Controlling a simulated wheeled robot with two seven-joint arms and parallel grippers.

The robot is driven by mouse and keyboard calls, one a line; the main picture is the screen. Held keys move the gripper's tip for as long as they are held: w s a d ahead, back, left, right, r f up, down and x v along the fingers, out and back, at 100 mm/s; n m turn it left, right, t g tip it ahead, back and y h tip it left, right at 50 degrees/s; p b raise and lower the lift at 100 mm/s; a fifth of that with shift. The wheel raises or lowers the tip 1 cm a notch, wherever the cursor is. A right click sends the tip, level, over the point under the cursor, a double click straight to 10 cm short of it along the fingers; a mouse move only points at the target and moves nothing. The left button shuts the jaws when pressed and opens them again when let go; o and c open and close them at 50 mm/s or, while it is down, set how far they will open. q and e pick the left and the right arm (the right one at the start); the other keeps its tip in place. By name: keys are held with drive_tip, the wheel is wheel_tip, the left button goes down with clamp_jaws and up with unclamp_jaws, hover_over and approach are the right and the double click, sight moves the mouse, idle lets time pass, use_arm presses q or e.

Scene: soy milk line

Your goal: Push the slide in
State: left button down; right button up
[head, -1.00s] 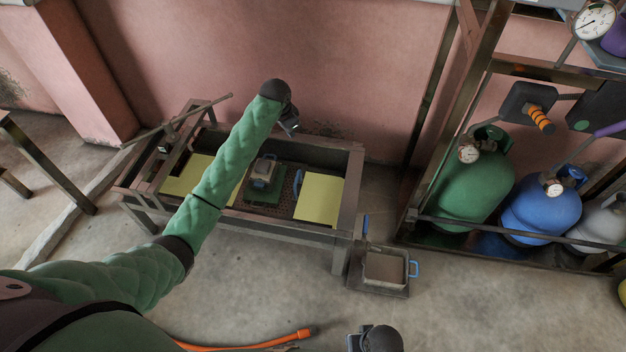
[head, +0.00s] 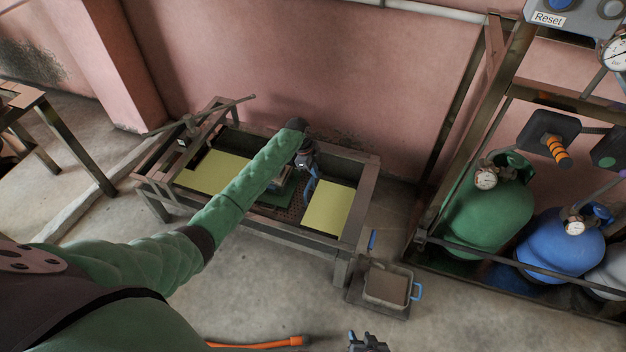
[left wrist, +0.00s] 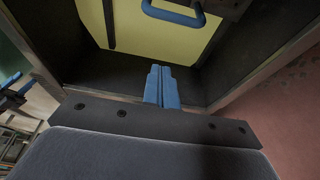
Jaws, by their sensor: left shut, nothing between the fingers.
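A yellow panel (head: 326,207) lies in the right part of the long frame, with a blue handle (head: 311,188) at its left edge; I take this to be the slide. The left wrist view shows the yellow panel (left wrist: 150,38) and the blue handle (left wrist: 174,14) at the top. My left gripper (head: 307,168) is over the frame by the handle and partly covers it. Its blue fingers (left wrist: 162,86) are together and empty, apart from the handle in the wrist view. My right gripper (head: 358,338) shows only partly at the bottom edge; its jaws are unclear.
Another yellow panel (head: 212,172) lies on the left of the frame, partly behind my left arm. A green plate (head: 284,193) lies between the panels. A metal box (head: 388,285) with blue handles stands on the floor to the right. Gas cylinders (head: 487,210) stand in a rack farther right.

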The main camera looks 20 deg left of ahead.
use_arm(q)
drive_tip(key=b+x, duration=0.1)
drive_tip(key=x, duration=0.9)
drive_tip(key=a, duration=0.2)
drive_tip(key=a+r, duration=0.1)
drive_tip(key=a, duration=0.1)
drive_tip(key=shift+w+a+r, duration=0.1)
